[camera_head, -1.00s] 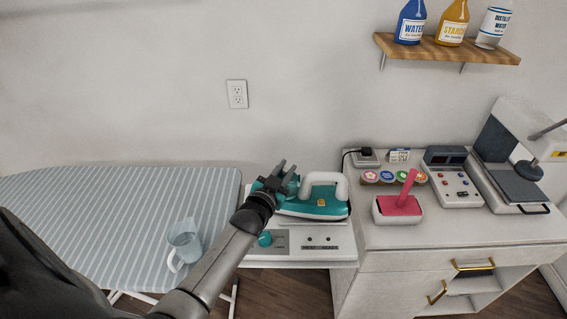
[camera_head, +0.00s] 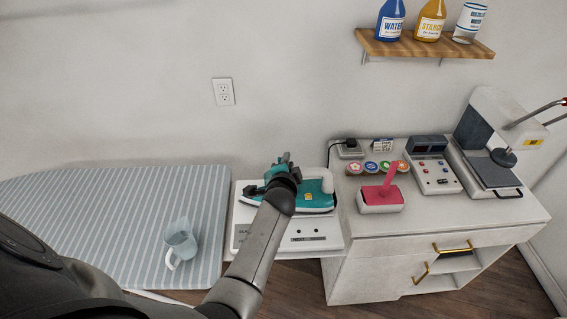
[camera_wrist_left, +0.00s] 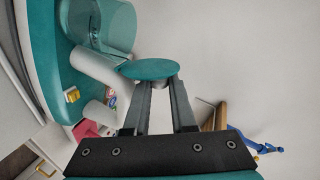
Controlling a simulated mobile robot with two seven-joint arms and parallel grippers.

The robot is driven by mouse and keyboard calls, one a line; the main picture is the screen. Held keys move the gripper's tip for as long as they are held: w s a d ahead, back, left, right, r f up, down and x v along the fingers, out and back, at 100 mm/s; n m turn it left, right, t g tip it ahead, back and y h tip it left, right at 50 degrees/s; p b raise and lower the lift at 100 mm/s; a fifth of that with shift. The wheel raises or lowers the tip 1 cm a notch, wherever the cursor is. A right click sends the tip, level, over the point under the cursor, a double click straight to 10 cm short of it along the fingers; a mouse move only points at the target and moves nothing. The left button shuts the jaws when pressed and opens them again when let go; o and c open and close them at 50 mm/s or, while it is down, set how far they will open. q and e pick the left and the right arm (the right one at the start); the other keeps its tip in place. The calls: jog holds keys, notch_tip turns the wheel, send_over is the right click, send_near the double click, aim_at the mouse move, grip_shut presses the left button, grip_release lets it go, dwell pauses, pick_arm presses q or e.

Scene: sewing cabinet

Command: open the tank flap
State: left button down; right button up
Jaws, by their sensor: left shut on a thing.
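The teal iron (camera_head: 311,201) with a white handle (camera_head: 327,180) rests on the white stand left of the cabinet. In the left wrist view its clear teal tank (camera_wrist_left: 112,28) is at the upper left, beside the white handle (camera_wrist_left: 98,68). The round teal tank flap (camera_wrist_left: 149,68) lies at my left fingertips. My left gripper (camera_head: 286,158), also in the left wrist view (camera_wrist_left: 161,84), is shut on the flap. In the head view my arm hides the flap and the tank end of the iron. Whether the flap is tilted off the tank I cannot tell. My right gripper is not in view.
The ironing board (camera_head: 120,225) with a clear measuring cup (camera_head: 180,243) is at left. The cabinet top (camera_head: 440,215) holds a red-and-white tool (camera_head: 380,195), a control box (camera_head: 432,165) and a press (camera_head: 483,172). A shelf (camera_head: 425,46) with bottles hangs above.

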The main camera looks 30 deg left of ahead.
pick_arm(q)
jog(key=shift+w+d+f+m+g+y+b, duration=0.1)
jog(key=shift+w+d+m+g+y+b, duration=0.25)
jog(key=shift+d+m+y+b, duration=0.45)
jog(key=shift+a+m, duration=0.25)
jog(key=shift+m, duration=0.05)
jog(key=c, duration=0.8)
grip_release()
jog(key=shift+c, duration=0.2)
jog(key=shift+o, duration=0.3)
jog(key=shift+s+h, duration=0.1)
jog(key=shift+h, duration=0.2)
jog(key=shift+f, duration=0.2)
jog(key=shift+s+p, duration=0.1)
jog(key=shift+p, duration=0.25)
